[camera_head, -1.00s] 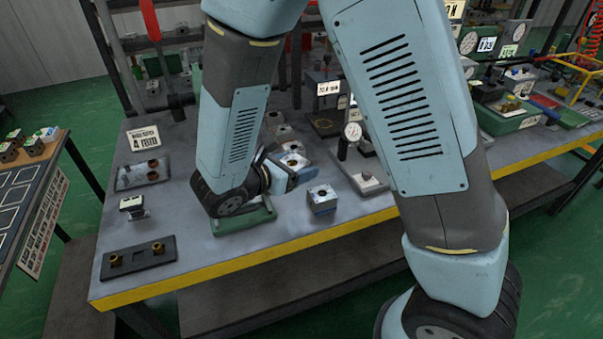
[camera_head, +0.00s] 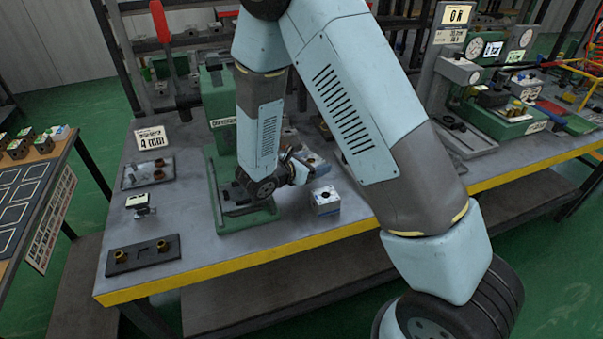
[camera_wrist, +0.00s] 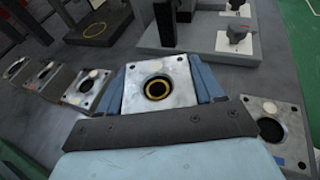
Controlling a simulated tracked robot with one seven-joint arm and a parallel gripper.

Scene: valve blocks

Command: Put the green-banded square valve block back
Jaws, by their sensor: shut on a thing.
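My gripper (camera_wrist: 160,80) is shut on a square metal valve block (camera_wrist: 181,72), its blue fingers on either side. The block's top shows a round bore with a brass-coloured ring. Its side faces are hidden, so I cannot see a green band. In the head view my gripper (camera_head: 300,170) is low over the bench, right of the green press, and the held block is hard to tell from those behind. A square block with a blue mark (camera_head: 325,201) stands just in front; a block with a blue mark also shows at right in the wrist view (camera_wrist: 296,118).
More square blocks (camera_wrist: 85,88) stand in a row at left in the wrist view. The green press (camera_head: 226,222) is left of my gripper. A dark plate with brass fittings (camera_head: 143,256) lies near the bench's front-left corner. A side table with marked squares (camera_head: 22,190) stands at left.

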